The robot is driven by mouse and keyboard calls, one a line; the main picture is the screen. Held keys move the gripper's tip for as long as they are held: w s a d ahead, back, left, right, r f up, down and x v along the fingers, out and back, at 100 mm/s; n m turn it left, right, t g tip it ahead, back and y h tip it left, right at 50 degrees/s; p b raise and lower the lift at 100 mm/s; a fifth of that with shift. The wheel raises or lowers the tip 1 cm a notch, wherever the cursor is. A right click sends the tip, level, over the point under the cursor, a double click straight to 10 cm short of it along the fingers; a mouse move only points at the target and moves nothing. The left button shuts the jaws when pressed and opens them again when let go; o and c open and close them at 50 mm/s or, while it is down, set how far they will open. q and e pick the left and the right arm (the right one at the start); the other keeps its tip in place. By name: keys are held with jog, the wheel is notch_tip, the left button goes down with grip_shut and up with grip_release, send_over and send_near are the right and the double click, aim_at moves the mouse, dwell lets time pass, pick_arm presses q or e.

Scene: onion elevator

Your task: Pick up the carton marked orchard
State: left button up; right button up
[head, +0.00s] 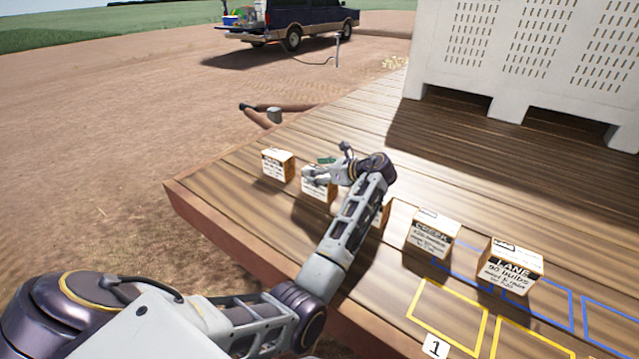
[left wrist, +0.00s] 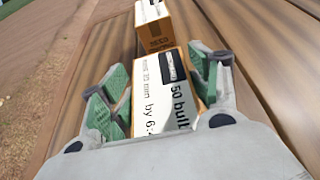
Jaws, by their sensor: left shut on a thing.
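Several small cartons with white printed labels stand in a row on the wooden deck. My left gripper (head: 318,175) is shut on the second carton from the left (head: 319,194). In the left wrist view the green finger pads lie on either side of this carton (left wrist: 163,98); its label shows "50 bul…" and "by 6:4…", but I cannot read its name. The leftmost carton (head: 277,166) stands just beyond, its name too small to read. A third carton (head: 381,214) is mostly hidden behind my left arm. The right gripper is not in view.
Cartons marked CREEK (head: 432,236) and LANE (head: 510,268) stand to the right, by blue outlined squares. Yellow outlined squares and a "1" tag (head: 435,346) lie nearer. A large white slotted bin (head: 530,60) stands behind. The deck (head: 345,130) ends at the left edge, above dirt.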

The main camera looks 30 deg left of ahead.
pick_arm(q)
jog(key=shift+c, duration=1.3)
jog(key=shift+r, duration=0.1)
notch_tip(320, 180, up, 18)
jog(key=shift+b, duration=0.55)
